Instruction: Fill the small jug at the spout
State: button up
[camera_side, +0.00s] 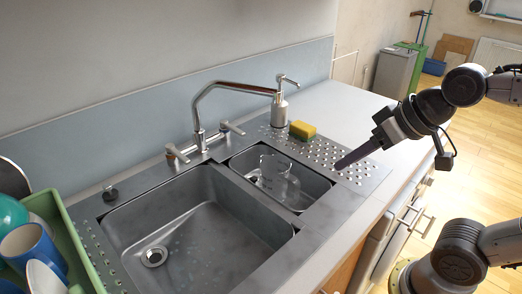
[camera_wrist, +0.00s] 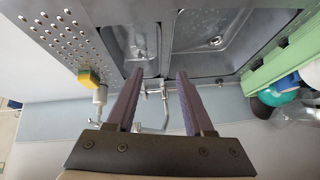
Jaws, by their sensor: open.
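The small clear jug (camera_side: 275,176) stands in the small right-hand sink basin (camera_side: 318,182). It shows faintly in the wrist view (camera_wrist: 142,42). The metal tap (camera_side: 235,86) arches from behind the sinks, with its spout end (camera_side: 276,93) above the small basin's back side. I see no water running. My gripper (camera_side: 340,165) is to the right of the jug, above the counter near the basin's right edge, and apart from the jug. In the wrist view its two long fingers (camera_wrist: 160,74) are apart with nothing held between them.
A soap dispenser (camera_side: 279,108) and a yellow-green sponge (camera_side: 302,130) stand behind the small basin. The large left basin (camera_side: 200,225) is empty. A green dish rack (camera_side: 75,245) with a blue mug (camera_side: 35,247) is at the left.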

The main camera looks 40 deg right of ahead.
jog(key=w+a+r+m+t+y, duration=0.1)
jog(key=w+a+r+m+t, duration=0.15)
jog(key=w, duration=0.65)
jog(key=w+a+r+m+t, duration=0.1)
jog(key=w+a+m, duration=0.15)
jog(key=w, duration=0.65)
jog(key=m+t+h, duration=0.4)
jog(key=m+h, duration=0.4)
jog(key=m, duration=0.6)
send_over(237, 133)
jog(key=s+a, duration=0.1)
jog(key=a, duration=0.5)
notch_tip(237, 133, down, 10)
jog(key=f+m+h, duration=0.2)
jog(key=s+d+f+m+g+h, duration=0.1)
jog(key=f+m+h, duration=0.1)
jog(key=f, duration=0.1)
jog(key=d+f+m+h, duration=0.1)
jog(key=f+m+h, duration=0.1)
jog(key=shift+s+d+f+g, duration=0.2)
jog(key=shift+s+f+g, duration=0.15)
jog(key=shift+s, duration=0.05)
jog(key=shift+s+d+f+m+h, duration=0.15)
jog(key=shift+s+f+m+h, duration=0.15)
jog(key=shift+f+h, duration=0.1)
jog(key=shift+r, duration=0.1)
jog(key=shift+c, duration=0.6)
